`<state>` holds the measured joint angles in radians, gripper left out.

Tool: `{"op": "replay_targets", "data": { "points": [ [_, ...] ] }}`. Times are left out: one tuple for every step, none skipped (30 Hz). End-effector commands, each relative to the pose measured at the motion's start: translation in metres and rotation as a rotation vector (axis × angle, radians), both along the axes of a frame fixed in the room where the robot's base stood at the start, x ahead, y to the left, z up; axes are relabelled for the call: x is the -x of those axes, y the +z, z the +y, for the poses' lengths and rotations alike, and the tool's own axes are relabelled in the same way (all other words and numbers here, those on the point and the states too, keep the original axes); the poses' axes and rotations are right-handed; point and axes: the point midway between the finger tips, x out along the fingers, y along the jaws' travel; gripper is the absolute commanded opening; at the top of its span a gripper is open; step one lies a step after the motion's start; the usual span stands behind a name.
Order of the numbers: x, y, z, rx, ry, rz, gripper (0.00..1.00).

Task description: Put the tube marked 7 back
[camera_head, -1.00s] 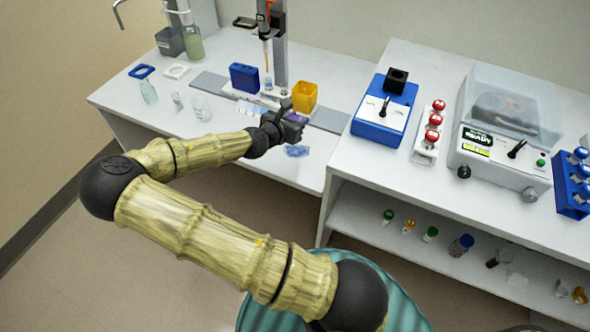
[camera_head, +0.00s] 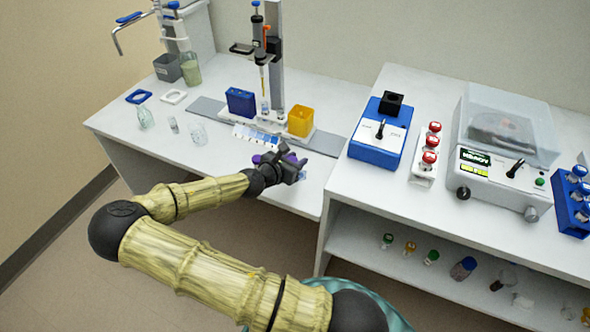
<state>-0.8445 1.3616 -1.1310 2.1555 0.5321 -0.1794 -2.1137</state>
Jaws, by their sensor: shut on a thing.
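My gripper (camera_head: 297,168) is above the front part of the left bench, near its step up to the right bench. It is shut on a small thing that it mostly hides. Purple shows at the gripper, and a small bluish patch shows by the fingertips. I cannot read a 7 on anything. A white rack (camera_head: 424,172) on the right bench holds red-capped tubes (camera_head: 431,142). A blue rack (camera_head: 571,216) at the right edge holds blue-capped tubes (camera_head: 578,172); their marks are too small to read.
A pipette stand (camera_head: 276,60), a blue box (camera_head: 240,102) and a yellow box (camera_head: 300,121) stand behind my gripper. A blue device (camera_head: 376,150) and a clear-lidded machine (camera_head: 497,180) stand on the right bench. Several small bottles stand on the shelf (camera_head: 345,221) below.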

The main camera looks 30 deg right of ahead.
Motion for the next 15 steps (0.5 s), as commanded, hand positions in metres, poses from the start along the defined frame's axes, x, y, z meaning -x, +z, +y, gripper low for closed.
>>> {"op": "replay_targets", "data": {
  "points": [
    [0.0, 0.0, 0.0, -0.001, 0.001, -0.001, 0.05],
    [0.0, 0.0, 0.0, -0.001, 0.001, -0.001, 0.05],
    [0.0, 0.0, 0.0, -0.001, 0.001, -0.001, 0.05],
    [0.0, 0.001, 0.0, -0.001, 0.001, -0.001, 0.05],
    [0.0, 0.001, 0.0, -0.001, 0.001, -0.001, 0.05],
    [0.0, 0.0, 0.0, -0.001, 0.001, -0.001, 0.05],
    [0.0, 0.0, 0.0, -0.001, 0.001, -0.001, 0.05],
    [0.0, -0.001, 0.0, 0.0, 0.001, 0.0, 0.05],
    [0.0, -0.004, 0.0, 0.001, 0.001, -0.001, 0.05],
    [0.0, -0.008, 0.0, 0.001, 0.0, 0.0, 0.05],
    [0.0, -0.012, 0.0, 0.001, 0.0, 0.0, 0.05],
    [0.0, -0.018, 0.0, 0.001, 0.001, 0.0, 0.05],
    [0.0, -0.023, 0.0, 0.001, 0.001, 0.0, 0.05],
    [0.0, -0.027, 0.0, 0.001, 0.002, 0.0, 0.05],
    [0.0, -0.032, 0.0, 0.001, 0.001, 0.0, 0.05]
  ]
}}
